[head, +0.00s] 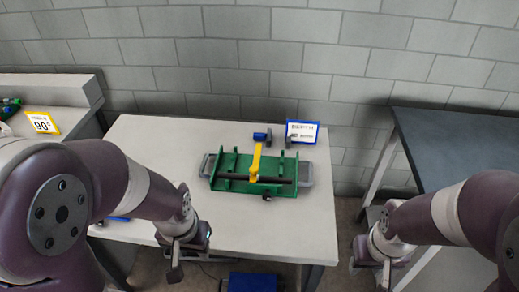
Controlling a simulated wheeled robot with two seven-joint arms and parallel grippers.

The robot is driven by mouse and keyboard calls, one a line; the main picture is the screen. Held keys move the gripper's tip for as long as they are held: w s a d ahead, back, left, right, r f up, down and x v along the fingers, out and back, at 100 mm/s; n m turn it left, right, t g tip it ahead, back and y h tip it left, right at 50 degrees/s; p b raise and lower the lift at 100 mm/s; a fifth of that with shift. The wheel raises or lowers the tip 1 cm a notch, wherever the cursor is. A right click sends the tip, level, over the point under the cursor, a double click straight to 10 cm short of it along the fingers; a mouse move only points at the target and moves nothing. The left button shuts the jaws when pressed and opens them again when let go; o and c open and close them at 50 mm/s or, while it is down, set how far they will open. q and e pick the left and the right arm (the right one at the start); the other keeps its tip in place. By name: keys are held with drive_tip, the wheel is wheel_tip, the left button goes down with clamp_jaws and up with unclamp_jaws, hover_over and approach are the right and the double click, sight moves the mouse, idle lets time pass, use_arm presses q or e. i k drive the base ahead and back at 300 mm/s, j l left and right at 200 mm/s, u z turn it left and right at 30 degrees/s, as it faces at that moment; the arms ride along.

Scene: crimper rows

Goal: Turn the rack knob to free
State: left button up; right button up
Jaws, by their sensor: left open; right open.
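A green rack (228,185) sits on the white table with grey end pieces at both sides. A dark rod (275,181) runs along it, and a yellow upright piece (256,160) stands near its middle. A small dark round part (266,197), which looks like the knob, is at the rack's front; its setting is too small to read. My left gripper (180,262) is open at the table's front edge, left of and nearer than the rack. My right gripper (372,268) is open, low and beyond the table's right edge. Neither touches the rack.
A dark-topped bench (460,150) stands at the right. A yellow 90° sign (42,122) is at the left. A blue box (252,282) is below the front edge.

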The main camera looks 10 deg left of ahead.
sight(267, 196)
drive_tip(key=j+z, duration=0.2)
drive_tip(key=j, duration=0.2)
drive_tip(key=k+j+z, duration=0.2)
drive_tip(key=j, duration=0.2)
drive_tip(key=j+z, duration=0.2)
drive_tip(key=j, duration=0.2)
drive_tip(key=k, duration=0.05)
